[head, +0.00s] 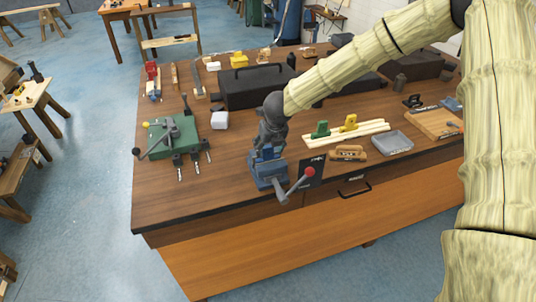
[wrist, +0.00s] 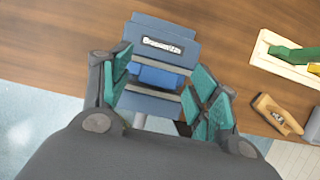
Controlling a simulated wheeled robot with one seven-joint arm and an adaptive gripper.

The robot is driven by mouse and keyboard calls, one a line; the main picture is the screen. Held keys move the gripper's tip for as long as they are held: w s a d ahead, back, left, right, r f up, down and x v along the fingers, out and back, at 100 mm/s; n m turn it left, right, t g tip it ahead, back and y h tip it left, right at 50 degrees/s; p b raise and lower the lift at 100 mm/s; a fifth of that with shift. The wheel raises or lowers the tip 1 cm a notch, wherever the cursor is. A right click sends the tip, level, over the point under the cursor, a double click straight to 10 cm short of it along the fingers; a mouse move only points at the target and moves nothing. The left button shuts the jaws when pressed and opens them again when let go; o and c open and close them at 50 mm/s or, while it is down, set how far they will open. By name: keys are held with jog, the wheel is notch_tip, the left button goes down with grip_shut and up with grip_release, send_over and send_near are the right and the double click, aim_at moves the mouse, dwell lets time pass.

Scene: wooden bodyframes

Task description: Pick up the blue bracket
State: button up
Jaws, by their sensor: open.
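A blue vise (head: 266,173) stands at the table's front edge in the head view, with a grey handle and red knob. In the wrist view, the vise (wrist: 163,31) has a label on its top. A brighter blue piece (wrist: 158,77), which looks like the blue bracket, sits at the vise's jaws. It also shows as a small blue patch (head: 267,152) just under my gripper (head: 268,143). My gripper (wrist: 163,80) is open, pointing down, with its teal-padded fingers on either side of the blue piece. Whether they touch it I cannot tell.
A green machine (head: 175,137) and a white block (head: 220,120) stand to the left. A black toolbox (head: 255,86) is behind. A wooden plane (head: 348,153), pale strips (head: 340,132) and a grey tray (head: 392,142) lie to the right. Bare tabletop (head: 225,180) lies left of the vise.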

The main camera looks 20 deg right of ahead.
jog(key=shift+x, duration=0.8)
jog(key=shift+a, duration=0.1)
jog(key=c, duration=1.3)
jog(key=shift+r, duration=0.1)
